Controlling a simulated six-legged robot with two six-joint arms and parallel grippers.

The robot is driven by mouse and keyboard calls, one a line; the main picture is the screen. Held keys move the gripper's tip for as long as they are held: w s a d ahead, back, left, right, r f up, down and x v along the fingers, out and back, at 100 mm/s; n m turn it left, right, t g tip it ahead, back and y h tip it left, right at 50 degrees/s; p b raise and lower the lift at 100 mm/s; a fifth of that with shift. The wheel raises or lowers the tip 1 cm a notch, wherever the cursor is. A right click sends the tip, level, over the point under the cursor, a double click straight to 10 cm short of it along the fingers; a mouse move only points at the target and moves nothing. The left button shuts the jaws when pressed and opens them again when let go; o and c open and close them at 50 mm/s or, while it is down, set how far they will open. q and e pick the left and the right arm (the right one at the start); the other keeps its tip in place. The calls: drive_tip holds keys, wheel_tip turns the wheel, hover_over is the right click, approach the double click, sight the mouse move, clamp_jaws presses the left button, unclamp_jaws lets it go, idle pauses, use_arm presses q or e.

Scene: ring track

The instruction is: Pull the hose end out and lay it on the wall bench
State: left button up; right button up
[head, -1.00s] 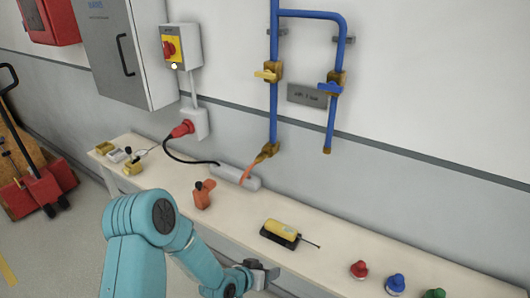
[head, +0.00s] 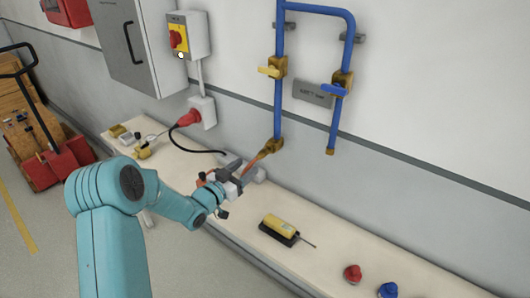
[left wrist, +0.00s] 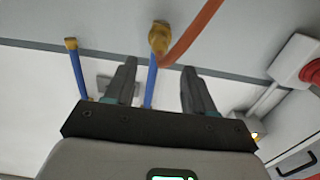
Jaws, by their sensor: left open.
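The orange hose (head: 256,158) comes down from a brass coupling (head: 272,145) at the foot of the long blue pipe (head: 278,105). Its lower part is hidden behind my left gripper (head: 232,178), which is open over the bench close to the hose. In the left wrist view the hose (left wrist: 193,32) joins the coupling (left wrist: 158,38) beyond the fingertips of the open gripper (left wrist: 159,67); nothing shows between the fingers. The pale wall bench (head: 320,262) runs along the wall below the pipes. My right gripper is not in view.
On the bench are a yellow device (head: 280,228) on a black base, a red button (head: 352,274), a blue button (head: 388,289) and small yellow items (head: 143,152). A red plug (head: 190,118) with a black cable is at the wall. A red pallet truck (head: 45,165) stands left. The bench between is bare.

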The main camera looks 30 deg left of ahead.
sight(257, 159)
use_arm(q)
drive_tip(key=w, duration=0.1)
drive_tip(key=w+p, duration=0.1)
drive_tip(key=w, duration=0.2)
drive_tip(key=shift+w+d+p, duration=0.25)
drive_tip(key=shift+w+p, duration=0.1)
drive_tip(key=shift+w, duration=0.05)
drive_tip(key=w+b, duration=0.2)
drive_tip(key=w, duration=0.1)
drive_tip(key=shift+d+f+b, duration=0.1)
drive_tip(key=shift+f+b, duration=0.1)
drive_tip(key=shift+b, duration=0.15)
drive_tip(key=shift+w+r, duration=0.15)
drive_tip(key=shift+w, duration=0.35)
drive_tip(key=shift+b, duration=0.35)
drive_tip(key=shift+b, duration=0.4)
